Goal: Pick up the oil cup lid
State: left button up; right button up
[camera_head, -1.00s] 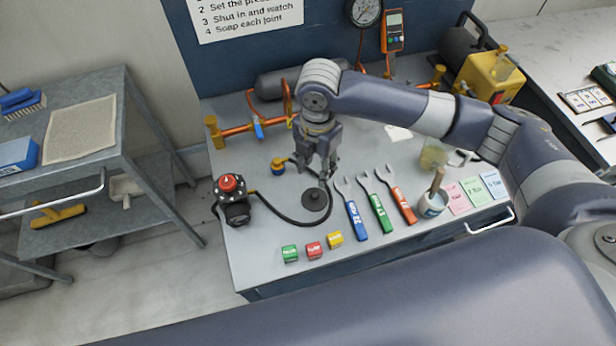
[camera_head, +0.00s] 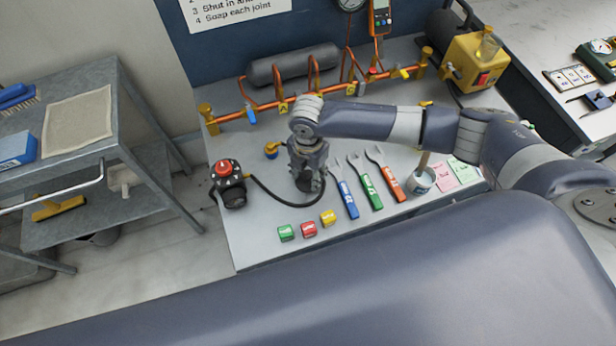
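My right gripper (camera_head: 308,184) points down at the middle of the workbench, left of the wrenches. In the earlier frame a dark round disc with a small knob, which looks like the oil cup lid, lies at this spot. It is now almost wholly hidden under the gripper, whose fingers are low and dark against it. I cannot tell whether the fingers are open or closed on it. A black pump with a red cap (camera_head: 228,182) stands at the bench's left, with a black hose running to the gripper's area. My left gripper is not in view.
Blue (camera_head: 347,200), green (camera_head: 371,193) and red (camera_head: 391,186) wrenches lie close right of the gripper. Green, red and yellow blocks (camera_head: 309,229) line the front. A cup with a brush (camera_head: 421,179) stands right. Copper pipework (camera_head: 300,102) runs along the back.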

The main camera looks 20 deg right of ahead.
jog(key=c, duration=0.9)
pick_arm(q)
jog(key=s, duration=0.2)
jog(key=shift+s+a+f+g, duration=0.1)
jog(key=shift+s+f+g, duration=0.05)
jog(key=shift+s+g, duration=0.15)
pick_arm(e)
grip_shut()
